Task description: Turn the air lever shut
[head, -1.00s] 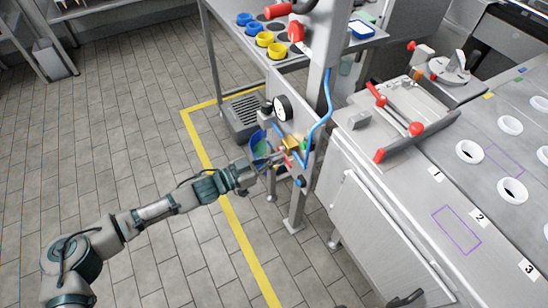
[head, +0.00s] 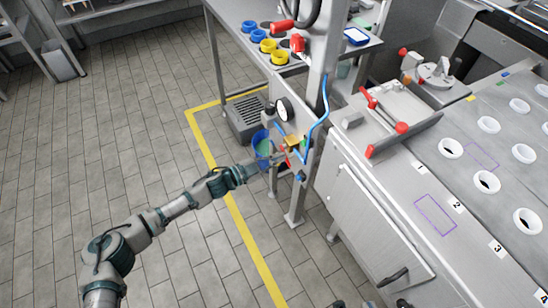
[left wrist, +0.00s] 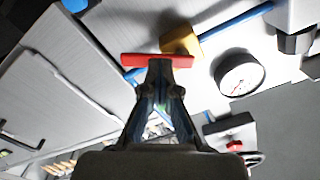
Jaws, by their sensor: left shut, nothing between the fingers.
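The red air lever (head: 287,161) sits on the brass valve (head: 292,142) on the metal post's panel. In the left wrist view the lever (left wrist: 157,61) is a red bar lying crosswise beside the brass valve body (left wrist: 181,42). My left gripper (head: 268,172) is at the lever, just to its left in the head view. In the left wrist view its fingers (left wrist: 160,68) are shut with nothing between them, and the tips overlap the lever's middle. I cannot tell whether they touch it. My right gripper is not recognisable.
A pressure gauge (head: 284,110) and blue air hose (head: 318,127) are close to the valve. A blue bin (head: 262,143) stands behind the gripper. The steel cabinet (head: 365,215) bounds the right. The tiled floor (head: 150,160) at left is clear.

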